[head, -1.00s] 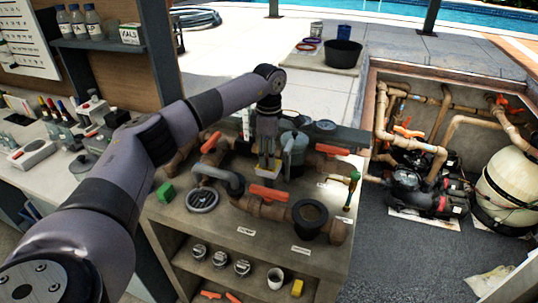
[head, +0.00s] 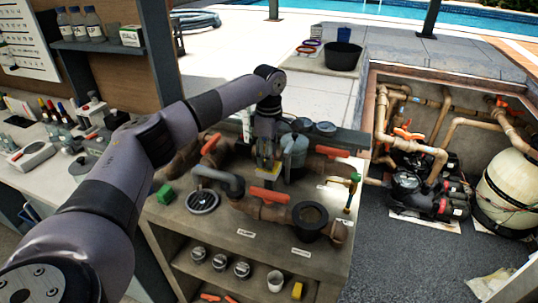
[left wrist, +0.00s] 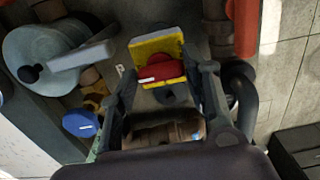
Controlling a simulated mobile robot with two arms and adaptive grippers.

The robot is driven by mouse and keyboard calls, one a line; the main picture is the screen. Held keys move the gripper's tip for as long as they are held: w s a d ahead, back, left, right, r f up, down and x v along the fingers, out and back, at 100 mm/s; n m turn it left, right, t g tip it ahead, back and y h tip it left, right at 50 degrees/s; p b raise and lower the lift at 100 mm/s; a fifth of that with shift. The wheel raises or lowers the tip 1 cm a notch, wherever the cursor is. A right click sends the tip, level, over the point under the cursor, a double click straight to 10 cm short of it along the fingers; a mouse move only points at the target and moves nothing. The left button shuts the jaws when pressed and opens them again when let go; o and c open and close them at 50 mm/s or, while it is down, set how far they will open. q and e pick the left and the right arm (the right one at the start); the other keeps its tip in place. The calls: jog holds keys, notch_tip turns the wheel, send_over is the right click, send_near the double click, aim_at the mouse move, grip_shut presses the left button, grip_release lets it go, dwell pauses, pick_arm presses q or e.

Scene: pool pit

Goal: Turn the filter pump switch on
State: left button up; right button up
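The switch is a yellow plate with a red lever (left wrist: 160,70), seen close in the left wrist view. In the head view only a bit of the yellow plate (head: 266,164) shows behind my left gripper. My left gripper (left wrist: 169,73) is open, with one finger on each side of the switch; I cannot tell whether either finger touches it. In the head view the left gripper (head: 267,154) points down over the back middle of the bench top. The switch's base is partly hidden. My right gripper is not in view.
Brown pipes with orange valve handles (head: 269,195) crowd the bench top around the gripper. A grey-blue canister (head: 294,150) stands close on its right. A black-rimmed pipe opening (head: 310,216) is in front. A green block (head: 166,193) lies at left.

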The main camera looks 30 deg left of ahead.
pick_arm(q)
jog(key=o, duration=0.4)
jog(key=shift+r, duration=0.1)
notch_tip(320, 180, up, 12)
dwell(0.5)
dwell(0.5)
